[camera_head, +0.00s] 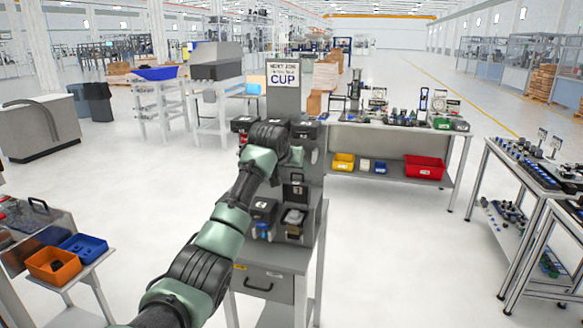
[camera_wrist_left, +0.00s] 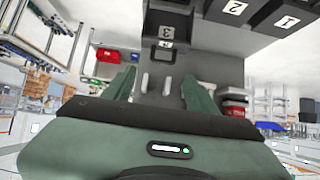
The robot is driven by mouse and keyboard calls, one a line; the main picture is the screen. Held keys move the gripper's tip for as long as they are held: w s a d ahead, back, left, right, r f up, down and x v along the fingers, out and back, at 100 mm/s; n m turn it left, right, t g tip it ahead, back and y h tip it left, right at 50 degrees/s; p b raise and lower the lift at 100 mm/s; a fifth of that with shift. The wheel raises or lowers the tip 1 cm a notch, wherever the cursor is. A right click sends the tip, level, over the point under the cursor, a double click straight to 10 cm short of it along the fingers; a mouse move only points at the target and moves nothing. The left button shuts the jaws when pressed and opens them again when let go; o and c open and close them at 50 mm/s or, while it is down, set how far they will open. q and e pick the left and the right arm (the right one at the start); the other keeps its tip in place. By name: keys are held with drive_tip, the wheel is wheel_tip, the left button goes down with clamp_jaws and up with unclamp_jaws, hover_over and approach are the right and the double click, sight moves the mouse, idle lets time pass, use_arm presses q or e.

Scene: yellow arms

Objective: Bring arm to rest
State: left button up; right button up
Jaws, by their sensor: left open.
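My left arm, green and dark grey, reaches up from the bottom of the head view to a grey workstation (camera_head: 312,165). My left gripper (camera_head: 297,157) is in front of the workstation's upper part, its fingers partly hidden by the wrist. In the left wrist view its two green fingers stand apart around an empty gap (camera_wrist_left: 160,90). Beyond the gap is a grey panel with a dark bin labelled 3 (camera_wrist_left: 166,35). I cannot tell whether the fingers touch the workstation. My right gripper is not in view.
A bench (camera_head: 400,140) with a red bin (camera_head: 424,167) stands behind right. A cart with orange (camera_head: 52,264) and blue (camera_head: 84,247) bins is at left. Open floor lies between.

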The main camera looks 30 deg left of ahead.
use_arm(q)
drive_tip(key=s+d+f+m+g+b, duration=0.1)
drive_tip(key=s+d+f, duration=0.1)
drive_tip(key=f, duration=1.4)
drive_tip(key=s+d+f+g+b, duration=0.1)
drive_tip(key=s+d+f+g, duration=0.15)
drive_tip(key=f, duration=1.35)
drive_tip(key=s+d+f+m+g+b, duration=0.1)
drive_tip(key=s+f, duration=0.5)
drive_tip(key=f, duration=0.3)
drive_tip(key=s+d+f, duration=0.2)
drive_tip(key=s+f, duration=0.4)
drive_tip(key=f, duration=0.2)
drive_tip(key=s+d+f+m+g+b, duration=0.1)
drive_tip(key=s+f, duration=0.4)
drive_tip(key=f, duration=0.4)
drive_tip(key=s+d+f+m+g+h+b, duration=0.1)
drive_tip(key=s+d+f, duration=0.2)
drive_tip(key=s+f, duration=0.8)
drive_tip(key=s+d+f+g+h, duration=0.1)
drive_tip(key=s+d+f, duration=0.2)
drive_tip(key=s+f, duration=0.8)
drive_tip(key=s+d+f+g, duration=0.1)
drive_tip(key=s+d, duration=0.1)
drive_tip(key=s, duration=1.2)
drive_tip(key=s+d+m+g+b, duration=0.1)
drive_tip(key=s+d, duration=0.1)
drive_tip(key=s, duration=1.1)
drive_tip(key=shift+s+d+f, duration=0.25)
drive_tip(key=shift+s+f, duration=0.1)
